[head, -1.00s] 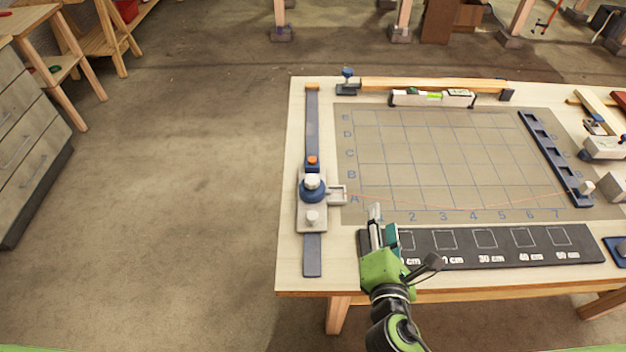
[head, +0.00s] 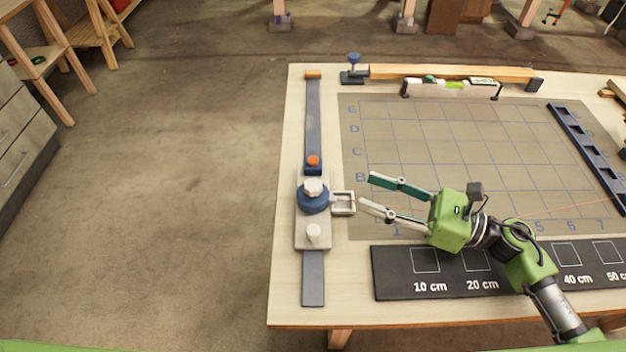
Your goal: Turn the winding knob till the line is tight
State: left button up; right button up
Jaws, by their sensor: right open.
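The winding knob (head: 313,201), a blue disc with a white top, sits on a pale block on a grey rail at the table's left side. A smaller white knob (head: 313,233) stands just in front of it. A pale square bracket (head: 344,203) sticks out on its right. My right gripper (head: 368,190) is open and empty, its two fingers pointing left, tips a little right of the bracket and apart from the winding knob. The thin reddish line (head: 584,211) shows faintly at the right; my gripper and arm hide part of it. My left gripper is not in view.
A gridded mat (head: 470,130) covers the table's middle. A dark board with centimetre marks (head: 400,284) lies in front, under my right arm. A spirit level (head: 452,89) and wooden lath (head: 430,72) lie at the back. A slotted dark bar (head: 588,150) lies at the right.

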aim_at(318, 185)
jog(key=shift+s+d+f+n+g, duration=0.15)
jog(key=shift+s+d+n+g, duration=0.1)
jog(key=shift+n+g, duration=0.3)
jog(key=shift+s+d+f+n+g, duration=0.15)
jog(key=shift+s+d+n+g, duration=0.05)
jog(key=shift+n+g, duration=0.3)
jog(key=shift+s, duration=0.1)
jog(key=shift+a+r, duration=0.15)
jog(key=shift+a, duration=0.2)
jog(key=p+x, duration=0.4)
jog(key=x, duration=0.8)
jog(key=shift+r, duration=0.2)
jog(key=shift+a+f, duration=0.15)
jog(key=shift+a, duration=0.35)
jog(key=c, duration=1.1)
